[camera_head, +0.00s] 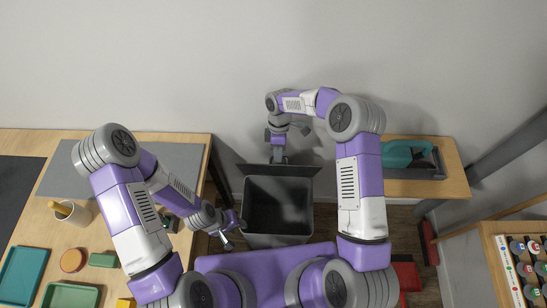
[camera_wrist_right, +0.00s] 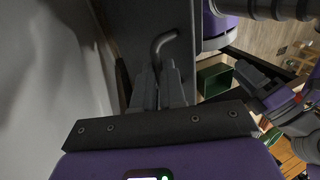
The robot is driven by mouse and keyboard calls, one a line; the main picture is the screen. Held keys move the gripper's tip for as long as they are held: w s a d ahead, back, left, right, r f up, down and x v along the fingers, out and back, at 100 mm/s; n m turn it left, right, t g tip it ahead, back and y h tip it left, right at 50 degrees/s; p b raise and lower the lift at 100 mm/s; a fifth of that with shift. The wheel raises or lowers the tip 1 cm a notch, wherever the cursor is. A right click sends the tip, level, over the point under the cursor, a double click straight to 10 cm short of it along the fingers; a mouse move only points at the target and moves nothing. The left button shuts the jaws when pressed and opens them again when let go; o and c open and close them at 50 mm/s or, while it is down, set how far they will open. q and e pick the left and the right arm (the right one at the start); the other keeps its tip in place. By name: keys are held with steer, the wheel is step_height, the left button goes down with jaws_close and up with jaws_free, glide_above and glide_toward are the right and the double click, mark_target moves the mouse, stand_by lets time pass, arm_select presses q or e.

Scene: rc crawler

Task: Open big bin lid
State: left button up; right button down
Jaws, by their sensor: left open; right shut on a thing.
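The big bin (camera_head: 247,215) is a dark, open-topped box standing on the floor at the centre of the head view. Its inside is visible and looks empty. Its dark lid (camera_head: 300,170) is raised at the bin's back edge, near the wall. My right gripper (camera_head: 278,158) is at the lid. In the right wrist view its fingers (camera_wrist_right: 160,88) are shut on the lid's grey bent handle (camera_wrist_right: 164,40), beside the dark lid panel (camera_wrist_right: 138,20). My left gripper (camera_head: 227,241) is open and empty, low by the bin's left side.
A wooden table (camera_head: 222,160) with trays, a cup (camera_head: 75,215) and small items stands left of the bin. A wooden shelf (camera_head: 430,188) with a teal tool (camera_head: 405,153) is at right. A rack of round-topped items (camera_head: 520,262) is at far right. The white wall is close behind the lid.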

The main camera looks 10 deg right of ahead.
steer(key=shift+w+d+f, duration=0.1)
steer(key=shift+d+f, duration=0.15)
steer(key=shift+f, duration=0.15)
steer(key=c, duration=1.5)
jaws_free()
steer(key=o, duration=0.3)
steer(key=shift+w, duration=0.2)
steer(key=shift+s+a+r, duration=0.1)
steer(key=shift+r, duration=0.1)
step_height(320, 180, up, 10)
steer(key=p, duration=0.1)
